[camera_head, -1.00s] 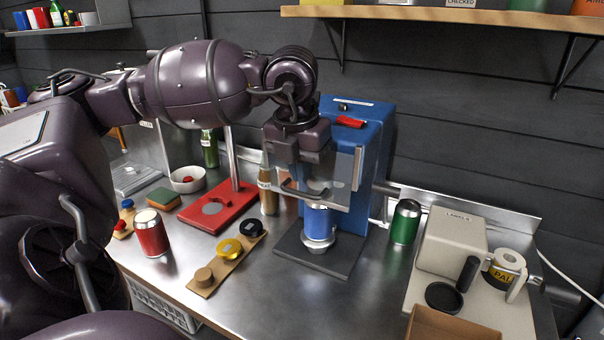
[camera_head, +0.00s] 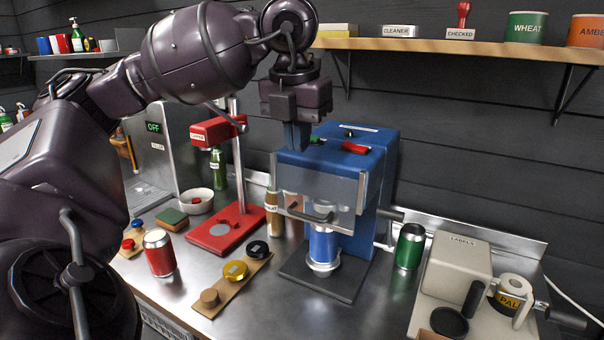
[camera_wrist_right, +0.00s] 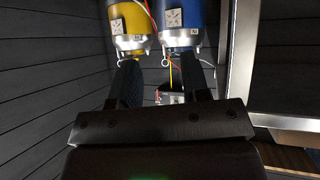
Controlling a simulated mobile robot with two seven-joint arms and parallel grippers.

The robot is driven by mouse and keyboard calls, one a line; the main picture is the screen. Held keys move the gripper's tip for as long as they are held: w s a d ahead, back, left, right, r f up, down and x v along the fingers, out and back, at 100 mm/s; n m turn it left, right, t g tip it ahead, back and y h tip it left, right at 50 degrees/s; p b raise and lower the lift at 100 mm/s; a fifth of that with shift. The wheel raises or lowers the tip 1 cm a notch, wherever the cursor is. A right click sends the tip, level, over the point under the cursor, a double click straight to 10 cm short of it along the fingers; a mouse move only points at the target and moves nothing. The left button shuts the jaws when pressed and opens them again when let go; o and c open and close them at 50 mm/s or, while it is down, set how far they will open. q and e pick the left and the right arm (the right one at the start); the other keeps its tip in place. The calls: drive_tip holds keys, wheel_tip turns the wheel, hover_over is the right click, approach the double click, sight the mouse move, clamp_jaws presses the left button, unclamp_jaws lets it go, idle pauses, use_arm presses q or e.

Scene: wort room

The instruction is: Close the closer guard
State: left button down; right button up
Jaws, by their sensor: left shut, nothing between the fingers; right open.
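The closer is the blue machine (camera_head: 378,190) in the middle of the counter. Its clear guard (camera_head: 345,190) with a metal frame and a dark handle (camera_head: 310,214) hangs at the front, its lower edge around the top of a blue can (camera_head: 323,245). The can stands upright on the dark base plate (camera_head: 343,280). My left gripper (camera_head: 297,138) is shut and empty, pointing down at the upper front left of the machine, above the handle. Whether it touches the machine is unclear. My right gripper (camera_wrist_right: 165,72) shows only in the right wrist view, open and empty.
A red stand (camera_head: 238,228) and a board with several caps (camera_head: 232,284) are left of the machine. A red can (camera_head: 159,254) stands further left. A green can (camera_head: 409,247) and labels box (camera_head: 457,262) are right. A shelf (camera_head: 450,45) runs above.

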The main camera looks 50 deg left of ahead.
sight(299, 213)
use_arm(q)
drive_tip(key=f+n+b, duration=0.1)
drive_tip(key=f+n, duration=0.3)
drive_tip(key=n, duration=0.8)
drive_tip(key=w+a+f+n+b, duration=0.1)
drive_tip(key=f+n, duration=0.3)
drive_tip(key=n, duration=0.8)
drive_tip(key=w+a+f+n+b, duration=0.1)
drive_tip(key=f+n+b, duration=0.1)
drive_tip(key=n, duration=0.9)
drive_tip(key=shift+w+a+f+n+t+b, duration=0.1)
drive_tip(key=shift+f+n+t+b, duration=0.1)
drive_tip(key=shift+f, duration=0.25)
drive_tip(key=shift+w+a+f+n+t+b, duration=0.1)
drive_tip(key=shift+f+n+b, duration=0.1)
drive_tip(key=shift+f, duration=0.25)
drive_tip(key=shift+s+f, duration=0.15)
drive_tip(key=shift+f, duration=0.65)
use_arm(e)
drive_tip(key=f, duration=0.4)
drive_tip(key=shift+w+a+f, duration=0.1)
drive_tip(key=shift+w, duration=0.1)
